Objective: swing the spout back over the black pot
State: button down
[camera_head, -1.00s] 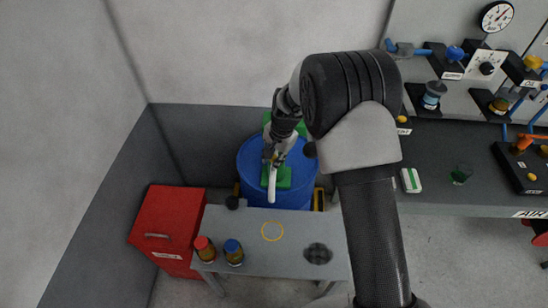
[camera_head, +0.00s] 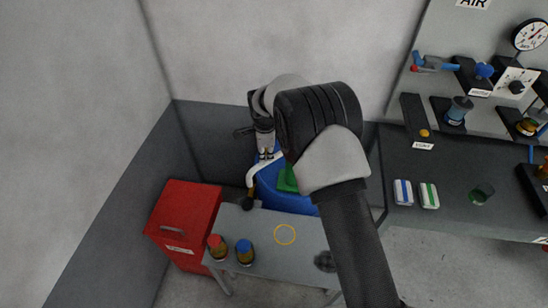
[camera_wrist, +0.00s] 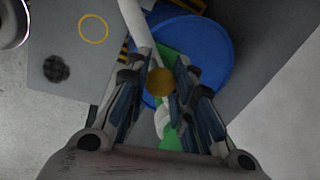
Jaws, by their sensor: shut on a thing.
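The white spout (camera_head: 262,166) reaches from the blue drum (camera_head: 285,199) toward the front left in the head view. Its bent end hangs above the black pot (camera_head: 247,204), seemingly in line with it, at the table's back left corner. My gripper (camera_head: 266,153) is at the spout from above. In the wrist view my gripper (camera_wrist: 158,66) has its fingers on both sides of a round brass-coloured knob (camera_wrist: 160,82), with the white spout (camera_wrist: 136,22) running up out of frame.
The grey table (camera_head: 262,268) carries a red-capped jar (camera_head: 217,247), a blue-capped jar (camera_head: 244,252), a yellow ring mark (camera_head: 285,234) and a dark round grate (camera_head: 325,261). A red cabinet (camera_head: 186,215) stands left. A bench (camera_head: 440,165) stands right.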

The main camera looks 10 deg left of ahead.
jog(key=shift+w+a+m+h+b, duration=0.15)
jog(key=shift+w+a+m+b, duration=0.25)
jog(key=shift+w+a+m, duration=0.4)
jog(key=shift+w+a+m+h+b, duration=0.15)
jog(key=shift+w+a+m+b, duration=0.3)
jog(key=shift+w+m, duration=0.55)
jog(key=shift+a+r, duration=0.1)
jog(key=c, duration=1.4)
grip_release()
jog(key=shift+o, duration=0.3)
notch_tip(320, 180, up, 12)
jog(key=s, duration=0.2)
jog(key=shift+s, duration=0.15)
jog(key=shift+a+f, duration=0.1)
jog(key=shift+f, duration=0.1)
